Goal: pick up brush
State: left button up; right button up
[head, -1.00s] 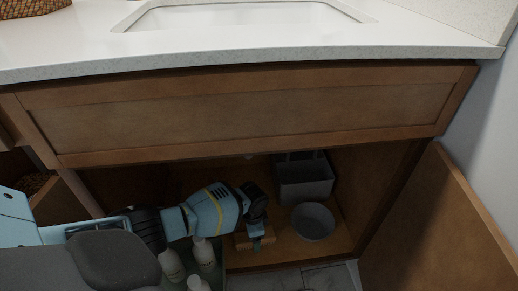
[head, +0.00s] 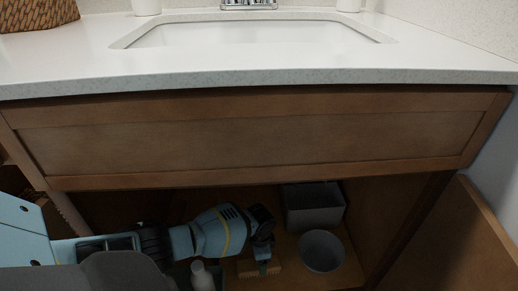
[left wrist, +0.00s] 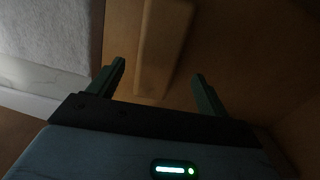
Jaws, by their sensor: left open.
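The brush (head: 258,268) shows as a light wooden block on the cabinet floor under the sink, partly hidden by my left gripper (head: 263,266). In the left wrist view the brush (left wrist: 163,45) is a long, plain wooden piece in dim light. My left gripper (left wrist: 158,76) is open, with its two fingers apart. The near end of the brush appears between and just beyond the fingertips. Whether they touch it cannot be told. My right gripper is not in view.
A grey bin (head: 314,207) and a round grey bowl (head: 322,251) stand right of the brush in the cabinet. A white bottle (head: 203,277) stands to its left. The counter front (head: 250,135) hangs above my arm, and an open door (head: 455,245) is at the right.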

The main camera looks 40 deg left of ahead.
pick_arm(q)
jog(key=f+b, duration=0.2)
jog(key=f, duration=0.1)
jog(key=f+b, duration=0.1)
jog(key=f, duration=0.1)
jog(key=shift+s+f, duration=0.1)
jog(key=shift+s, duration=0.2)
jog(key=c, duration=1.1)
notch_tip(320, 180, up, 10)
jog(key=p, duration=0.6)
